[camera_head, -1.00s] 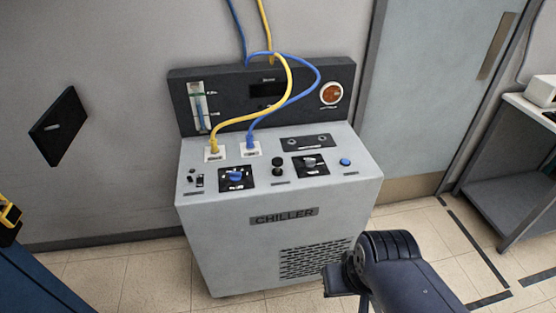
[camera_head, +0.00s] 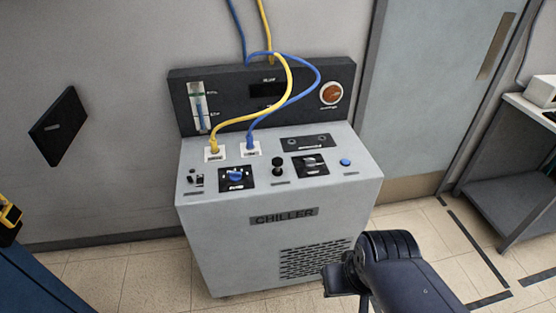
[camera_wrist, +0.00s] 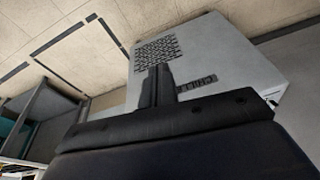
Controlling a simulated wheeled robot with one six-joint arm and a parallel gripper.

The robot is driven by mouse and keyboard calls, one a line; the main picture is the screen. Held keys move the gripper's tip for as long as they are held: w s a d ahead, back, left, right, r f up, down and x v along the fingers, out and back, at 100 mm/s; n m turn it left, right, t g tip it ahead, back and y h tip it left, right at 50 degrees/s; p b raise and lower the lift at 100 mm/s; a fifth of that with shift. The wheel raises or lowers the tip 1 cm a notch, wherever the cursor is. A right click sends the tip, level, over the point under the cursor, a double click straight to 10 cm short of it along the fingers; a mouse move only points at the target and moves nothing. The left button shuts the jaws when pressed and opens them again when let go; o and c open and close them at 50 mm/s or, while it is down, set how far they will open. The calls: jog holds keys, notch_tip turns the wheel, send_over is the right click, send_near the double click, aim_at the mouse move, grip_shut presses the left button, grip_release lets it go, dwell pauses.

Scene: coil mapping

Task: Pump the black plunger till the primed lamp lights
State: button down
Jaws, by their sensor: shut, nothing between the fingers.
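The black plunger (camera_head: 277,163) is a small round knob standing upright on the top face of the grey chiller (camera_head: 225,252). A dark panel (camera_head: 306,142) behind it carries two small round fittings that look unlit. Its label is too small to read, so I cannot tell which is the primed lamp. My gripper (camera_wrist: 158,75) is shut and empty in the wrist view, in front of the chiller's grille and nameplate. In the head view my arm is low at the right, in front of the chiller, apart from the plunger. The wrist view does not show the plunger.
A yellow hose (camera_head: 289,85) and a blue hose (camera_head: 317,75) arch behind. An orange-red round gauge (camera_head: 331,93) is on the back panel.

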jog(key=shift+a, duration=0.1)
jog(key=w+a+r+m+y+p, duration=0.2)
jog(key=w+a+m+y+p, duration=0.4)
jog(key=w+a+m, duration=0.7)
jog(key=w+a+y, duration=0.2)
jog(key=w+a, duration=0.4)
jog(key=w, duration=0.1)
jog(key=shift+w+r, duration=0.2)
jog(key=shift+r, duration=0.05)
jog(key=shift+a, duration=0.15)
